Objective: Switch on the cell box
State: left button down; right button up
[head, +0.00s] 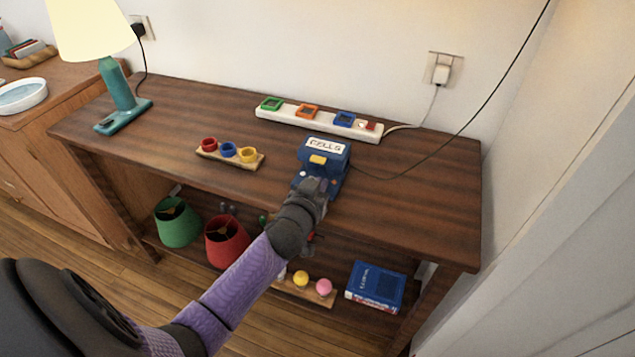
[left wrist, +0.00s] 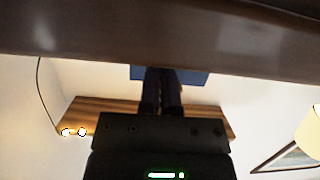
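The cell box (head: 338,158) is a blue box on the wooden table, with a white CELLS label and a yellow patch on top. My left gripper (head: 318,186) is at its near side and hides part of its front. In the left wrist view the two dark fingers (left wrist: 162,74) lie side by side with no clear gap and nothing seen between them. Their tips overlap the blue box (left wrist: 196,77); I cannot tell whether they touch it. Small light spots show on the box's front left of the gripper. My right gripper is not in view.
A white power strip (head: 290,117) with coloured frames lies behind the box. A wooden holder with coloured cups (head: 229,153) is to the left. A teal lamp (head: 119,88) stands far left. The tabletop (head: 425,205) right of the box is clear except for a cable.

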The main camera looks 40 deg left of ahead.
pick_arm(q)
notch_tip(320, 180, up, 5)
jog(key=p, duration=0.4)
jog(key=shift+w+d+p, duration=0.1)
jog(key=shift+w+p, duration=0.05)
jog(key=shift+p, duration=0.15)
jog(key=f+p+v, duration=0.1)
jog(key=p+v, duration=0.2)
jog(key=v, duration=0.7)
jog(key=shift+d, duration=0.35)
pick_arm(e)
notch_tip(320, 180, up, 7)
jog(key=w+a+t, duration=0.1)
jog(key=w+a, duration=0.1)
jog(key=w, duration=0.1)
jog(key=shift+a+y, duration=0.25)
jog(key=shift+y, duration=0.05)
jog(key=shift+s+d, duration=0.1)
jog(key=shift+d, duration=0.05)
